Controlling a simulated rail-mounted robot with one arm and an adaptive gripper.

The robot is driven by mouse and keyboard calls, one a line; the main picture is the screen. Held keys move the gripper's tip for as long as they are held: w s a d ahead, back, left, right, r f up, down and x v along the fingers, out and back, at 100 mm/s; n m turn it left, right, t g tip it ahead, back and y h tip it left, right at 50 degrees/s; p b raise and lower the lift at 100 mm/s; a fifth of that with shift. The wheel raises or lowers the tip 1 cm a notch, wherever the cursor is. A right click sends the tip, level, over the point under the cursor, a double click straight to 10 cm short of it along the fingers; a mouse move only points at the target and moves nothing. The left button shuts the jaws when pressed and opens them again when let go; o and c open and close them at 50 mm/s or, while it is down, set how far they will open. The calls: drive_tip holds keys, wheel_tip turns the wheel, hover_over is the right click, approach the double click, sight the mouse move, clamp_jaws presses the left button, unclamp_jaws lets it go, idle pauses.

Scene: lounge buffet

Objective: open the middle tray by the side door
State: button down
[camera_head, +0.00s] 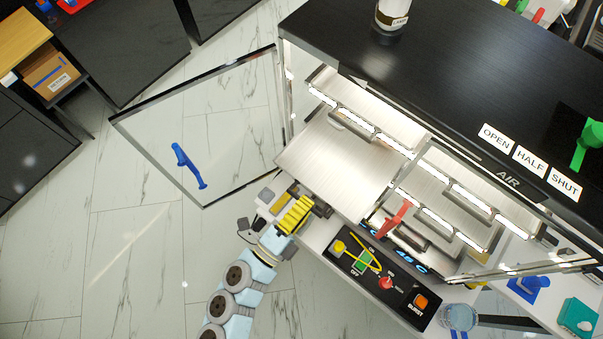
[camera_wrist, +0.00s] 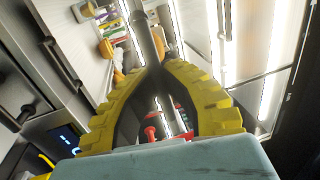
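The warming cabinet has a black top (camera_head: 430,75) and lit steel trays inside. A wide steel tray surface (camera_head: 335,165) reaches left past the light strips, and I cannot tell which level it is. The framed side door (camera_head: 225,125) stands swung open to the left, with a blue handle (camera_head: 187,165) on it. My gripper (camera_head: 314,204) is at the cabinet's open lower-left corner, beside the tray's near edge. In the wrist view its yellow fingers (camera_wrist: 157,68) come together at a grey metal bar (camera_wrist: 148,38). The bar's far part and which tray it belongs to are unclear.
A control panel (camera_head: 375,275) with knobs and a red handle (camera_head: 394,219) lies right of my gripper. A glass (camera_head: 458,317) stands near the front right. Dark cabinets and a cardboard box (camera_head: 48,72) are at the upper left. The marble floor (camera_head: 120,255) at left is clear.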

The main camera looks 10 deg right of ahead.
drive_tip(key=c, duration=1.8)
unclamp_jaws()
drive_tip(key=r+p+v, duration=0.1)
drive_tip(key=p+v, duration=0.1)
drive_tip(key=v, duration=0.4)
drive_tip(key=shift+a+r, duration=0.15)
drive_tip(key=shift+r, duration=0.05)
drive_tip(key=o, duration=0.4)
drive_tip(key=shift+f, duration=0.15)
drive_tip(key=shift+o, duration=1.4)
drive_tip(key=v, duration=1.1)
drive_tip(key=shift+s+a+f, duration=0.15)
drive_tip(key=shift+s+a, duration=0.05)
drive_tip(key=shift+s, duration=0.1)
